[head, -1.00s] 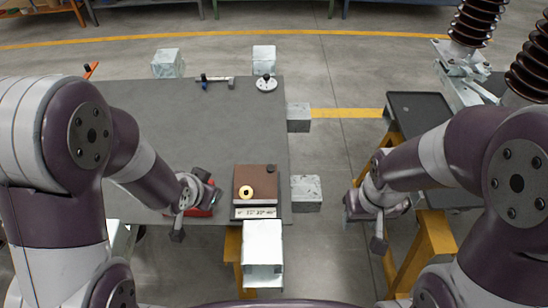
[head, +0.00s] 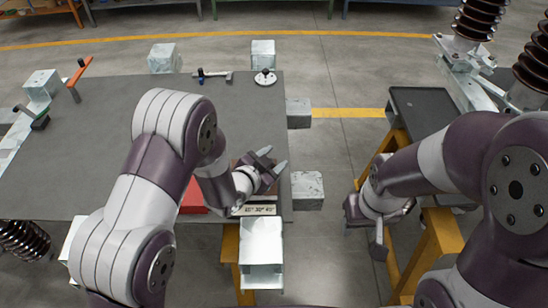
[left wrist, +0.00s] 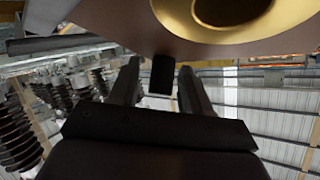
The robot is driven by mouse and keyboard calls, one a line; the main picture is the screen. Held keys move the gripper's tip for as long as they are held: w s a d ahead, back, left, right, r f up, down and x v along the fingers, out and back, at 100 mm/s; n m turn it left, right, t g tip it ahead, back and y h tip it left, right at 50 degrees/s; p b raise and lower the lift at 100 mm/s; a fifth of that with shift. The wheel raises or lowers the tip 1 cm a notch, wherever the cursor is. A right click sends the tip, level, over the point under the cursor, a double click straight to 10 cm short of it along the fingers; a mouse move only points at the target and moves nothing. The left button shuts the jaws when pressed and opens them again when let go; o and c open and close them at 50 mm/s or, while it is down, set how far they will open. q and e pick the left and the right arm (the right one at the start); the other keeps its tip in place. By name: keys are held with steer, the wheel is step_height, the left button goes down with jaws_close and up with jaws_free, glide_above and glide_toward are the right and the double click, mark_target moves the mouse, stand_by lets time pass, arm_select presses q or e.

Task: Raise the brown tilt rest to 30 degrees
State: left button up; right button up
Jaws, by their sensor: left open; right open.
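The brown tilt rest is mostly hidden behind my left gripper (head: 274,160) in the head view; its white angle strip (head: 254,210) shows at the table's front edge. In the left wrist view its brown plate (left wrist: 125,22) fills the top, close to the camera, with a gold ring (left wrist: 235,22) on it. A small dark block (left wrist: 162,76) at the plate's edge appears between the open fingers; I cannot tell whether they touch it. My right gripper (head: 366,230) is empty, right of the table and away from the rest.
The grey table (head: 110,150) is largely clear. A red object (head: 193,198) lies under my left arm. Pale blocks (head: 307,189) stand along the table's edges. A round white piece (head: 265,78) and a clamp (head: 215,74) are at the far edge. A dark tray (head: 420,108) stands right.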

arm_select(q)
steer(key=shift+w+d+f, duration=0.15)
steer(key=shift+w+d, duration=0.1)
steer(key=shift+w, duration=0.15)
jaws_close()
steer(key=shift+s+f+b, duration=0.1)
steer(key=shift+f+b, duration=0.05)
steer(key=shift+b, duration=0.25)
steer(key=shift+s+b, duration=0.1)
steer(key=shift+b, duration=0.25)
steer(key=shift+r, duration=0.35)
jaws_free()
steer(key=v, duration=1.2)
steer(key=shift+s+a, duration=0.15)
steer(key=shift+s, duration=0.3)
